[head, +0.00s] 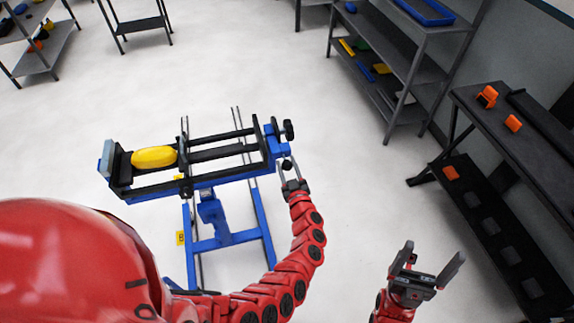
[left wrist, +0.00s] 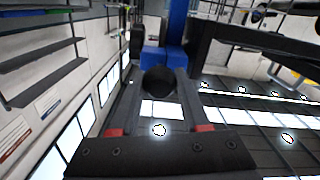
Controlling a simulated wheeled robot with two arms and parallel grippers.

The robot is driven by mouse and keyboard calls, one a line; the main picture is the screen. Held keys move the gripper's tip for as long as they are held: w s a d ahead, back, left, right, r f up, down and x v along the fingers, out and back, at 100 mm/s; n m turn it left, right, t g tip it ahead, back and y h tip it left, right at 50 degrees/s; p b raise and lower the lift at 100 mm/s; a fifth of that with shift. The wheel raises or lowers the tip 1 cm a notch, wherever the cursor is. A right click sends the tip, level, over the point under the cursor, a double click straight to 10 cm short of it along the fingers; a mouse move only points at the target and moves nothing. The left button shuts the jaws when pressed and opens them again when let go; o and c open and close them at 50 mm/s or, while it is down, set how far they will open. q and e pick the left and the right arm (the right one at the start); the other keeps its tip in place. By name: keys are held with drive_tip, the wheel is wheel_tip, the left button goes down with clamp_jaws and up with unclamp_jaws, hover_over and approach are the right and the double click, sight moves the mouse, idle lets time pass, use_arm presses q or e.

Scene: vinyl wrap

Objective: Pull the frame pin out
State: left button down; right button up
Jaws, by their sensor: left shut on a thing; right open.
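The frame pin shows as a round black knob (head: 287,165) at the right end of the blue and black frame (head: 232,172). My left gripper (head: 290,179) reaches it from below and is shut on the knob. In the left wrist view the black knob (left wrist: 158,84) sits between the two fingers of my left gripper (left wrist: 158,95), with the blue frame part (left wrist: 153,56) just behind it. The pin's shaft is hidden behind the knob. My right gripper (head: 432,266) is open and empty, away to the right over the floor.
A yellow object (head: 154,157) lies on the frame's left part. A black hand knob (head: 289,129) sticks out above the pin. A dark workbench (head: 481,118) with orange items and a grey shelf rack (head: 408,62) stand at the right. The floor between is clear.

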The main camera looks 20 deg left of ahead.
idle(0.5)
use_arm(q)
drive_tip(key=shift+s+d, duration=0.25)
drive_tip(key=shift+s, duration=0.1)
drive_tip(key=shift+f, duration=0.15)
drive_tip(key=c, duration=0.8)
unclamp_jaws()
drive_tip(key=o, duration=0.4)
drive_tip(key=shift+s, duration=0.1)
drive_tip(key=shift+d, duration=0.1)
